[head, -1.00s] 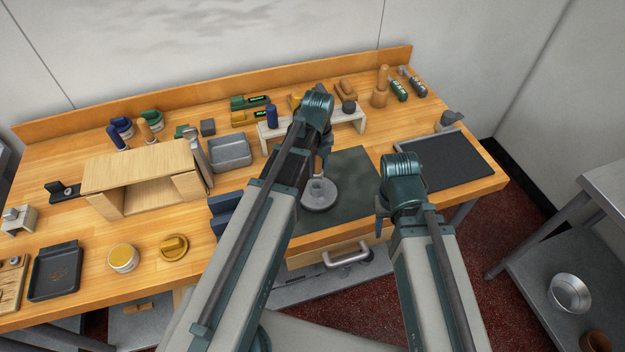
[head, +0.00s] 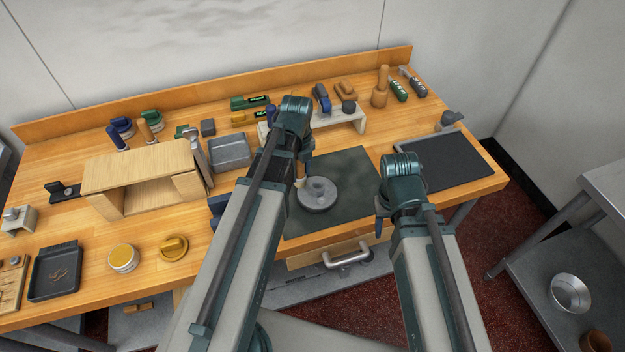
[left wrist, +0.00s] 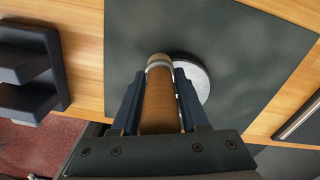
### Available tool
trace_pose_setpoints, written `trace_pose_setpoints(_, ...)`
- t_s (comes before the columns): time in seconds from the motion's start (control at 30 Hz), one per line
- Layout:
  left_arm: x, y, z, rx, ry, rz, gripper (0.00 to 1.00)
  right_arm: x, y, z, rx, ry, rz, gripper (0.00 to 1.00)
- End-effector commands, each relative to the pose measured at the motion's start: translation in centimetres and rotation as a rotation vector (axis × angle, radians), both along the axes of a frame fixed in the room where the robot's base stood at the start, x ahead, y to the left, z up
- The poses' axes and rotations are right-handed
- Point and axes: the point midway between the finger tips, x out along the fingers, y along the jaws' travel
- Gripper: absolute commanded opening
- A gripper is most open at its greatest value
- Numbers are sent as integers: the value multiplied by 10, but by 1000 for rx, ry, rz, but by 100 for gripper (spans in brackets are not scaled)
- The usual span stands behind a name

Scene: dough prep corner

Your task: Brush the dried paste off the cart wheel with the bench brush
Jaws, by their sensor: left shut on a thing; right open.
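The cart wheel (head: 318,196) is a grey disc with a raised hub, lying flat on the dark green mat (head: 350,170). In the left wrist view part of its pale rim (left wrist: 200,84) shows beyond the brush. My left gripper (head: 303,172) is shut on the bench brush, whose wooden handle (left wrist: 160,103) lies between the fingers (left wrist: 158,100). The brush's tip is over or against the wheel's left side; I cannot tell whether it touches. My right gripper (head: 381,224) is at the mat's right front, apart from the wheel and mostly hidden by its own arm.
A white riser (head: 350,121) with tools stands behind the mat. A wooden shelf (head: 140,165) and a grey bin (head: 230,152) stand to the left. A dark tray (head: 445,162) lies to the right. A drawer handle (head: 347,259) juts out below the table's front edge.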

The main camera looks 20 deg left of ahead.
Motion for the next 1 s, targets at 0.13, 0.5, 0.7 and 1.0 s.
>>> trace_pose_setpoints(0.13, 0, 0, 0, 0, 0, 0, 0, 0, 0, 0, 0, 0, 0, 50)
trace_pose_setpoints(0.5, 1, -1, -1, 0, 0, -1, 0, 0, 0, -2, 0, 0, 0, 50)
trace_pose_setpoints(0.7, 8, -11, -1, 0, 0, -2, 0, 0, 0, -1, 0, 0, 0, 50)
trace_pose_setpoints(1.0, 23, -32, 0, 0, 0, -2, 0, 0, 0, 0, 0, 0, 0, 50)
